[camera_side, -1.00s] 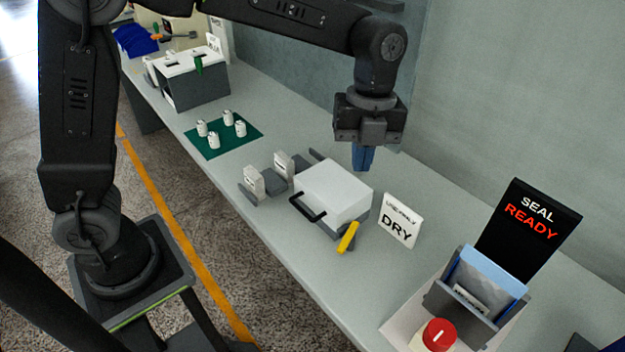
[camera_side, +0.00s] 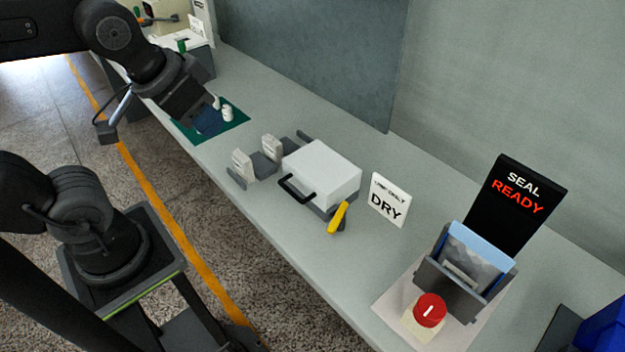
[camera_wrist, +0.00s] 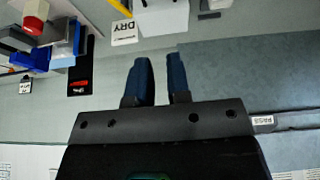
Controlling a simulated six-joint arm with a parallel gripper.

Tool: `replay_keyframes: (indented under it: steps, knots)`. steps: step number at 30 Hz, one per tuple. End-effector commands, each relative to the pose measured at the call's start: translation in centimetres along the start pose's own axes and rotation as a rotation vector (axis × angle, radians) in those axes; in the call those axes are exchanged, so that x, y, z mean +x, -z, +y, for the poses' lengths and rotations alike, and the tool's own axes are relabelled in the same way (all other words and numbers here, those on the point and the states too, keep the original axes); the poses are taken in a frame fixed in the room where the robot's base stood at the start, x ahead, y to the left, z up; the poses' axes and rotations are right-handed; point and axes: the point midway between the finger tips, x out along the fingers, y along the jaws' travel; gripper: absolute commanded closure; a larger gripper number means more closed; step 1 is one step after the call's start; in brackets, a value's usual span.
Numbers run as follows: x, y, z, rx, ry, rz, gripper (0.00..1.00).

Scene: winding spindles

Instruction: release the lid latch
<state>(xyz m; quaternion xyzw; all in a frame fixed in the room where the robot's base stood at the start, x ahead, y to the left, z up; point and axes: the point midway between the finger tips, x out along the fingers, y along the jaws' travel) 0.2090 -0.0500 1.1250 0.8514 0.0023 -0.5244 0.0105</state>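The white lidded box (camera_side: 322,168) stands on the bench with a black handle (camera_side: 297,190) on its front and its lid down. The yellow latch (camera_side: 338,217) sits at its right front corner, tilted; it also shows at the top of the wrist view (camera_wrist: 120,6). My gripper (camera_side: 209,122) is over the green mat, left of and behind the box, well apart from the latch. In the wrist view its two blue fingers (camera_wrist: 159,80) are apart with nothing between them.
A "DRY" sign (camera_side: 389,200) stands right of the box. Further right are a red knob (camera_side: 430,309), a pouch holder (camera_side: 462,275) and a "SEAL READY" panel (camera_side: 515,205). White spindles (camera_side: 227,114) stand on the green mat (camera_side: 240,119), partly hidden by my gripper.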

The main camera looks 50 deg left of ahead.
Motion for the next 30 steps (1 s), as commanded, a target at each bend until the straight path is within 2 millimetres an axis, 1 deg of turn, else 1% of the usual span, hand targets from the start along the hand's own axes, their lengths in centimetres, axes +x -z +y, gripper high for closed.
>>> replay_keyframes:
  steps: [1, 5, 7, 8, 12, 14, 17, 18, 21, 24, 27, 30]
  knots:
    - [0.2, 0.8, 0.3, -0.012, -0.007, -0.031, 0.78]
    - [1.1, 3.5, 1.3, -0.066, -0.030, -0.140, 0.66]
    - [2.0, 5.1, 2.0, -0.100, -0.039, -0.208, 0.59]
    - [2.4, 5.8, 2.4, -0.116, -0.043, -0.238, 0.57]
    - [5.1, 8.7, 4.0, -0.184, -0.050, -0.374, 0.57]
    - [6.5, 9.8, 4.8, -0.212, -0.048, -0.433, 0.57]
    - [9.2, 11.3, 6.2, -0.258, -0.041, -0.533, 0.57]
    - [10.4, 11.7, 6.8, -0.276, -0.035, -0.573, 0.57]
    - [13.5, 12.6, 8.2, -0.317, -0.019, -0.666, 0.57]
    - [16.2, 12.9, 9.4, -0.352, -0.001, -0.745, 0.57]
    - [18.3, 12.9, 10.3, -0.375, 0.016, -0.801, 0.57]
    - [19.5, 12.9, 10.8, -0.391, 0.026, -0.833, 0.57]
